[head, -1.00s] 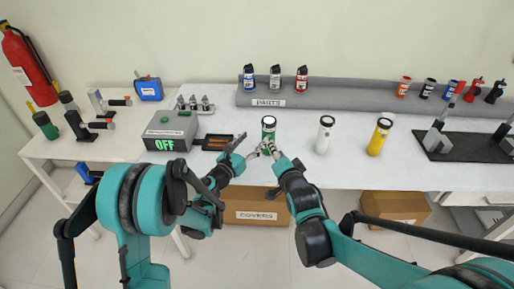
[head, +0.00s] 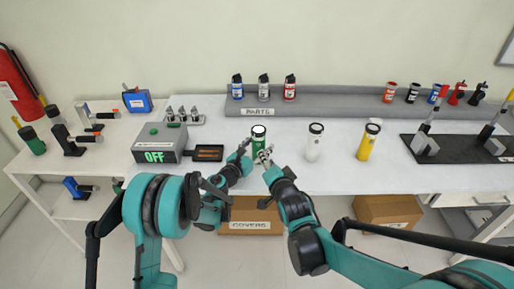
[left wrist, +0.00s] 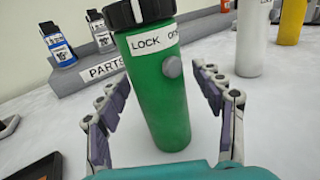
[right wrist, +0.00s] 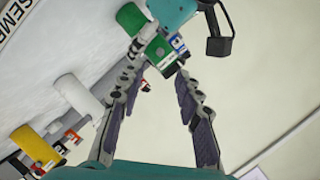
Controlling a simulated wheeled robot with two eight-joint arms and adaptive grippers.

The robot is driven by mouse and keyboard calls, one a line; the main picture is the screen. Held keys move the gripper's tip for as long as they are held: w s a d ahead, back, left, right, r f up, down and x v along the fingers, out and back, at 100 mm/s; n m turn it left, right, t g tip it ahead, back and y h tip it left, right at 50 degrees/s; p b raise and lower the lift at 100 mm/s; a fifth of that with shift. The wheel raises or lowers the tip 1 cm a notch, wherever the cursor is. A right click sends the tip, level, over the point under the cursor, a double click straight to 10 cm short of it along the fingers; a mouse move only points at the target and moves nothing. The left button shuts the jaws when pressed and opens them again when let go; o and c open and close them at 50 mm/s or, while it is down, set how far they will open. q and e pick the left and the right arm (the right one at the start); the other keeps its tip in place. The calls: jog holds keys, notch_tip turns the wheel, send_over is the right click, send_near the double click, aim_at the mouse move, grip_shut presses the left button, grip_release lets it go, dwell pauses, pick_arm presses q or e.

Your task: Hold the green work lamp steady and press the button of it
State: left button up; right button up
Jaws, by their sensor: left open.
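The green work lamp (head: 258,137) stands upright on the white table in the head view. In the left wrist view the lamp (left wrist: 160,105) has a black cap, a white "LOCK" label and a round grey button (left wrist: 173,67) facing me. My left gripper (head: 246,156) is open, with its fingers on either side of the lamp and gaps visible. My right gripper (head: 266,157) is close in front of the lamp on its right side. In the right wrist view its fingers are apart, with the green lamp (right wrist: 158,48) beyond the fingertips; contact is unclear.
A white lamp (head: 314,143) and a yellow lamp (head: 368,142) stand to the right. A grey box reading "OFF" (head: 160,142) and a dark tray with an orange display (head: 208,153) are left. The grey parts shelf (head: 330,105) runs behind, with bottles on it.

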pick_arm(q)
jog(key=c, duration=1.5)
jog(key=shift+c, duration=0.2)
pick_arm(e)
grip_shut()
